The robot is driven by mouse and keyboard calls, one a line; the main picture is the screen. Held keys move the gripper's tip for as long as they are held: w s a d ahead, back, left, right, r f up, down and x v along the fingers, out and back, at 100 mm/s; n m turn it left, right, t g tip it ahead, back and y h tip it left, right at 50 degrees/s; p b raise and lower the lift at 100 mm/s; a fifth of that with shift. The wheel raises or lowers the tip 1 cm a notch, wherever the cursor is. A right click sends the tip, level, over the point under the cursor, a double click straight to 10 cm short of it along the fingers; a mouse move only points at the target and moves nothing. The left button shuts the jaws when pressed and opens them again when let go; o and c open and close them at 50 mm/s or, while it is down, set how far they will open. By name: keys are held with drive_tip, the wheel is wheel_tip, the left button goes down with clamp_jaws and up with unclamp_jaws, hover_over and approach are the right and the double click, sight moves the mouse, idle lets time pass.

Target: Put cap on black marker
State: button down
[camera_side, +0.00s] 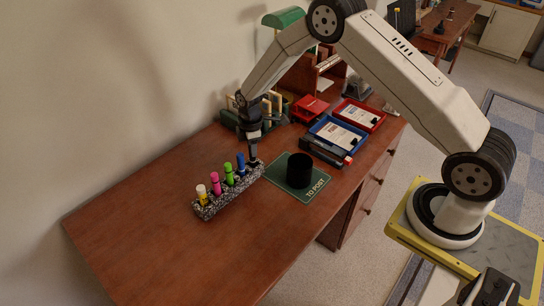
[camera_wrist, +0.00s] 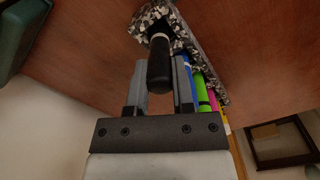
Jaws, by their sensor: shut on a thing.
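The black marker (camera_wrist: 159,38) stands at the end of a speckled holder block (camera_wrist: 183,25), with a pale ring near the block in the wrist view. A black cap-like piece (camera_wrist: 159,68) with a rounded end lies in line with it, between the two fingers of my gripper (camera_wrist: 159,85). My gripper is shut on this piece; I cannot tell how fully it sits on the marker. In the side view my gripper (camera_side: 251,148) points down over the right end of the holder block (camera_side: 230,193), and it largely hides the black marker.
Blue (camera_side: 241,163), green (camera_side: 229,174), pink (camera_side: 215,184) and yellow-white (camera_side: 202,194) markers stand in the block beside it. A black cup (camera_side: 299,171) stands on a green mat (camera_side: 316,189). Red (camera_side: 359,114) and blue (camera_side: 337,134) trays lie behind. The desk's left is clear.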

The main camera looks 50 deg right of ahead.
idle(0.8)
unclamp_jaws()
drive_tip(key=shift+r, duration=0.1)
idle(0.4)
drive_tip(key=shift+r, duration=3.4)
clamp_jaws()
